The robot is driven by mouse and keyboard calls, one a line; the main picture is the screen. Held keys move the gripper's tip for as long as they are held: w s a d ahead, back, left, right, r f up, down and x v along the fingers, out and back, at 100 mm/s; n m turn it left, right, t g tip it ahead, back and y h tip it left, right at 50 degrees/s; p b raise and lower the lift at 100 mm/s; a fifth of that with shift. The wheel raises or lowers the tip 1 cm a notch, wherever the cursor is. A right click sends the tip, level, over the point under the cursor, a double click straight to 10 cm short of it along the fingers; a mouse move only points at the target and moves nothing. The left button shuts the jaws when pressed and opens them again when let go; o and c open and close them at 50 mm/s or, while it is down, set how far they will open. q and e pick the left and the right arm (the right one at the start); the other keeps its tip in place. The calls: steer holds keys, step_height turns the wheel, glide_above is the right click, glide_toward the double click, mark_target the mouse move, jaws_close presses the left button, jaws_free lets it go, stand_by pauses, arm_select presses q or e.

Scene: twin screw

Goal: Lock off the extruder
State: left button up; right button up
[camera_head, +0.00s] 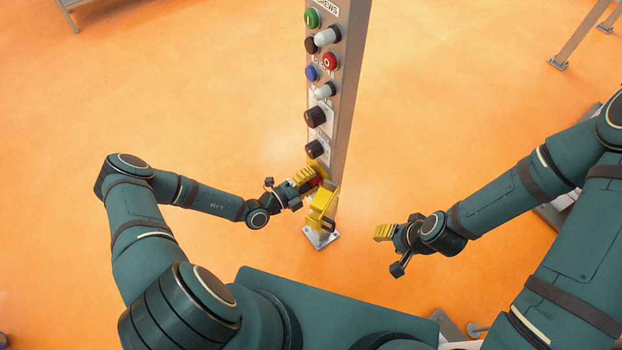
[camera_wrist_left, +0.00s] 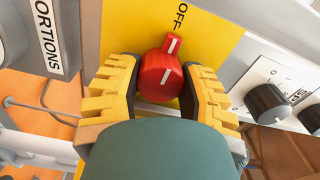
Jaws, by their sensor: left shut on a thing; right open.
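A red rotary knob (camera_wrist_left: 158,84) with a white line on its handle sits on a yellow plate (camera_wrist_left: 120,25). Its handle points up and slightly right, towards the letters OFF on the plate. My left gripper (camera_head: 309,178) is at the lower part of the grey control post (camera_head: 350,75). In the left wrist view its yellow ribbed fingers (camera_wrist_left: 158,90) stand on both sides of the knob, shut on it. Below it in the head view is a yellow piece (camera_head: 322,203) with a dark part near its lower end, too small to identify. My right gripper (camera_head: 384,232) is open and empty, right of the post.
The post carries green (camera_head: 312,18), red (camera_head: 330,61) and blue (camera_head: 312,73) buttons and several black knobs (camera_head: 315,117) above my left gripper. Its base plate (camera_head: 321,238) stands on the orange floor. The floor between the post and my right gripper is clear.

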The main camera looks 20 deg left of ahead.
arm_select(q)
steer(key=shift+s+d+n, duration=0.1)
steer(key=shift+n, duration=0.2)
steer(key=o, duration=1.2)
steer(key=shift+o, duration=0.2)
steer(key=shift+s+a, duration=0.2)
steer(key=shift+a, duration=0.1)
steer(key=v, duration=1.1)
steer(key=shift+s, duration=0.15)
steer(key=shift+a, duration=0.1)
